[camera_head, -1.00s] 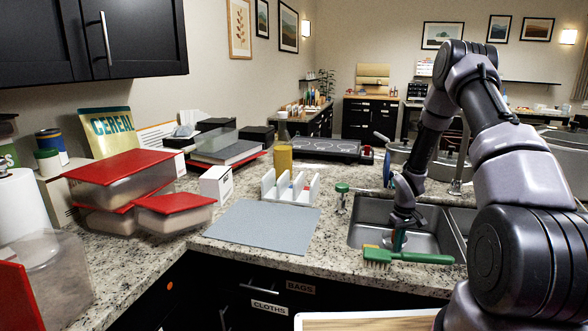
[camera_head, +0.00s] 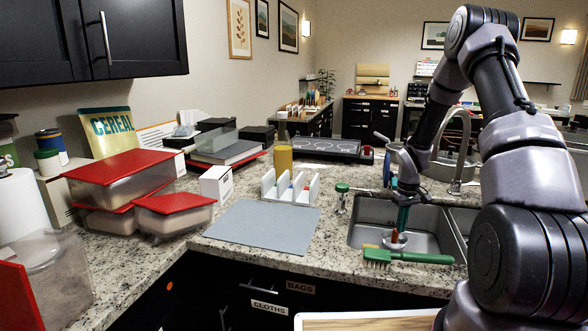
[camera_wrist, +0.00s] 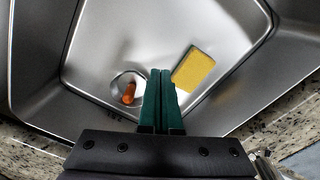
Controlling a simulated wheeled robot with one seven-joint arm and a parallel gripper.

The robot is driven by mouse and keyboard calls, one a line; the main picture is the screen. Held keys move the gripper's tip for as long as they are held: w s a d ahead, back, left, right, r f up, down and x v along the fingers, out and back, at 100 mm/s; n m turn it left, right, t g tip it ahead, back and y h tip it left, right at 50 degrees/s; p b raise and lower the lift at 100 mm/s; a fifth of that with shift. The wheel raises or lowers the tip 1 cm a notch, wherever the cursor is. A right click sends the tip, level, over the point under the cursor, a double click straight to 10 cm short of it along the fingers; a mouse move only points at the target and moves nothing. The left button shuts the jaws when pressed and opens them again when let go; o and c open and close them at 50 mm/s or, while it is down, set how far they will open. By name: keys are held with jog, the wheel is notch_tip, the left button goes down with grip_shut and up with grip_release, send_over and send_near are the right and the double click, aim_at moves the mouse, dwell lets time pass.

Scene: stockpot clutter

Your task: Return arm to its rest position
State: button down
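My gripper (camera_head: 401,226) has teal fingers and points down over the left sink basin (camera_head: 425,222). In the wrist view the fingers (camera_wrist: 160,76) lie together with nothing visible between them. My arm comes in from the right side of the head view and bends down over the sink. In the wrist view a small orange piece (camera_wrist: 127,93) lies at the drain and a yellow sponge (camera_wrist: 193,69) lies on the basin floor, apart from the fingers.
A green-handled brush (camera_head: 410,257) lies along the sink's front edge. The faucet (camera_head: 461,150) rises behind the basin, close to my arm. A grey mat (camera_head: 262,227) and a white divided rack (camera_head: 290,189) are to the left. Red-lidded containers (camera_head: 120,167) stand further left.

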jog(key=s+a+r+m+t, duration=0.2)
jog(key=s+r, duration=0.1)
jog(key=r, duration=1.1)
jog(key=s+a+r+m+t, duration=0.15)
jog(key=s+r, duration=0.25)
jog(key=r, duration=0.9)
jog(key=s+a+r+m+t+y, duration=0.1)
jog(key=s+a+r+t, duration=0.1)
jog(key=s+a+r, duration=0.2)
jog(key=s+a+r+m+t+y, duration=0.1)
jog(key=s+a+r+m, duration=0.1)
jog(key=s+r, duration=0.9)
jog(key=s+a, duration=0.1)
jog(key=s, duration=0.5)
jog(key=shift+s+a+t, duration=0.2)
jog(key=shift+a+t, duration=0.15)
jog(key=shift+m, duration=0.25)
